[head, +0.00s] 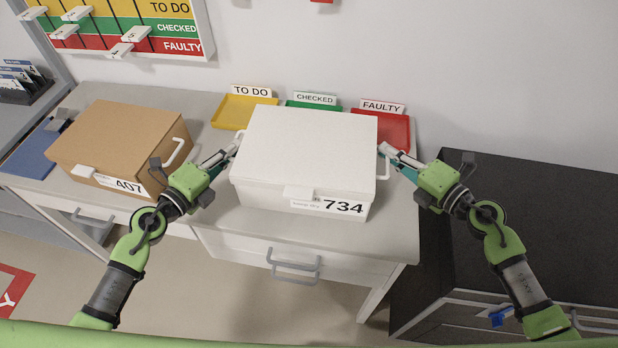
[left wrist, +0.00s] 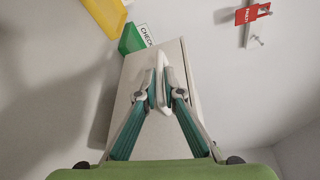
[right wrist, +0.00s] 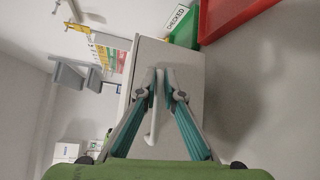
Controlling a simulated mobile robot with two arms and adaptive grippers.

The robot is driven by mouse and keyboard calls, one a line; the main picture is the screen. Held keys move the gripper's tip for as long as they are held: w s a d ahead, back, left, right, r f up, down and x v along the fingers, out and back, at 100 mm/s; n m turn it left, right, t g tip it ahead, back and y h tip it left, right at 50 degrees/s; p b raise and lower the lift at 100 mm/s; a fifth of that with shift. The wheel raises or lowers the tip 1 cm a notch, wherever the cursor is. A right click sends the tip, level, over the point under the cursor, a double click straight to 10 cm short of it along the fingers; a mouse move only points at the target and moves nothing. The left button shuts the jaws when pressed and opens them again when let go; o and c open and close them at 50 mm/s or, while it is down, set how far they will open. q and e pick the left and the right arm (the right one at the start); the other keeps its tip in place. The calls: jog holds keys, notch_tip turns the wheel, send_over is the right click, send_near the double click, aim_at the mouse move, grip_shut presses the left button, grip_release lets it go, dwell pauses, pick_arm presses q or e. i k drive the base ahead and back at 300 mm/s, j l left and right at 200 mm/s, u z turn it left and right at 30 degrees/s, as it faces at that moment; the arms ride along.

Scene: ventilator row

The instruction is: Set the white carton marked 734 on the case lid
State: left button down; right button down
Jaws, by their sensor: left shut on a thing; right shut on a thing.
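The white carton marked 734 (head: 310,155) is in the middle of the head view, over the grey worktop, with its label facing me. My left gripper (head: 232,150) is shut on the carton's left handle, which shows between the fingers in the left wrist view (left wrist: 161,85). My right gripper (head: 386,152) is shut on the right handle, seen also in the right wrist view (right wrist: 155,100). The carton looks level; I cannot tell whether it touches the worktop. A large black case (head: 540,200) stands at the right, its flat dark lid clear.
A brown carton marked 407 (head: 120,135) stands on the worktop (head: 215,225) at the left. Yellow (head: 235,112), green (head: 300,104) and red (head: 398,128) trays lie behind the white carton. A status board (head: 130,25) hangs on the wall. A drawer handle (head: 293,265) juts out in front.

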aim_at(591, 238)
jog(key=k+l, duration=0.1)
jog(key=l, duration=0.65)
jog(key=k+l, duration=0.1)
jog(key=l, duration=0.6)
jog(key=k+l, duration=0.1)
jog(key=l, duration=0.65)
jog(key=k+l, duration=0.1)
jog(key=l, duration=1.35)
jog(key=k+z, duration=0.05)
jog(key=k, duration=0.05)
